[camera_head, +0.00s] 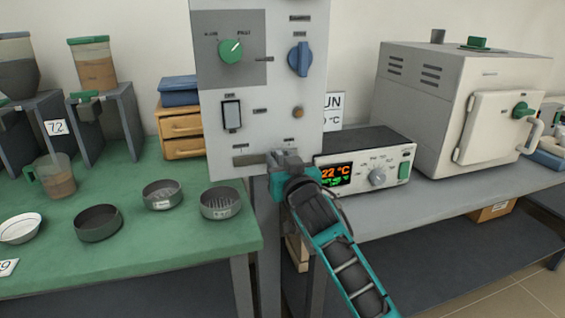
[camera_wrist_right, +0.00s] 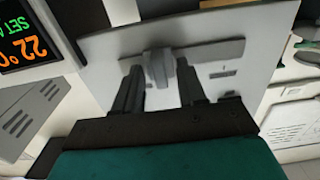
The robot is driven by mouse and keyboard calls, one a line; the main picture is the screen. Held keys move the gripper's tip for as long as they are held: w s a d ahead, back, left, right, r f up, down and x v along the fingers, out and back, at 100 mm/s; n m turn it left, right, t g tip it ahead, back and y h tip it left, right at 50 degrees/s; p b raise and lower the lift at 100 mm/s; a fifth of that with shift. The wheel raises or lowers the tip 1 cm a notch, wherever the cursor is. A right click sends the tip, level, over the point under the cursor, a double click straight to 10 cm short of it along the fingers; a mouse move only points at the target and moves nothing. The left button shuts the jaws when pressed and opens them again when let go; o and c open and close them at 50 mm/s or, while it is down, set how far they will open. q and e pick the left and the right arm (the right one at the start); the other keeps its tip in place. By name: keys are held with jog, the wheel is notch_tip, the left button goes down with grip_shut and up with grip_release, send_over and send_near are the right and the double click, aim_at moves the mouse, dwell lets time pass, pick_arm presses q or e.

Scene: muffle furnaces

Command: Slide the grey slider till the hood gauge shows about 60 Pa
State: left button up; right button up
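The grey slider (camera_wrist_right: 158,70) sits in a long slot plate low on the upright grey panel (camera_head: 262,110). In the head view the left part of the slot plate (camera_head: 246,160) shows, while my right gripper (camera_head: 285,158) covers the slider. In the right wrist view my right gripper (camera_wrist_right: 157,82) has its two dark fingers apart, one on each side of the slider, with narrow gaps that look clear. Whether a finger touches it is hard to tell. I cannot make out a hood gauge or a Pa reading in either view. My left gripper is not in view.
The panel also carries a green knob (camera_head: 231,51), a blue knob (camera_head: 300,59) and a rocker switch (camera_head: 232,114). Bowls and sieves (camera_head: 221,204) stand on the green bench at left.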

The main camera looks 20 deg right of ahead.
pick_arm(q)
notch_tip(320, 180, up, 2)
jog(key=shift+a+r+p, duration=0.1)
jog(key=shift+p, duration=0.95)
pick_arm(e)
jog(key=s, duration=1.3)
jog(key=shift+d, duration=0.25)
pick_arm(q)
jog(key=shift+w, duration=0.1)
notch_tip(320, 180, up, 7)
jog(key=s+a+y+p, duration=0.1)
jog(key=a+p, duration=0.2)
jog(key=p, duration=0.8)
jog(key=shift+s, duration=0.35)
pick_arm(e)
jog(key=s+d+f+n+g+y, duration=0.1)
jog(key=s+f+g, duration=0.6)
jog(key=s+f, duration=1)
jog(key=s+n, duration=0.1)
jog(key=s, duration=0.1)
jog(key=shift+s+f, duration=0.15)
jog(key=shift+s, duration=0.25)
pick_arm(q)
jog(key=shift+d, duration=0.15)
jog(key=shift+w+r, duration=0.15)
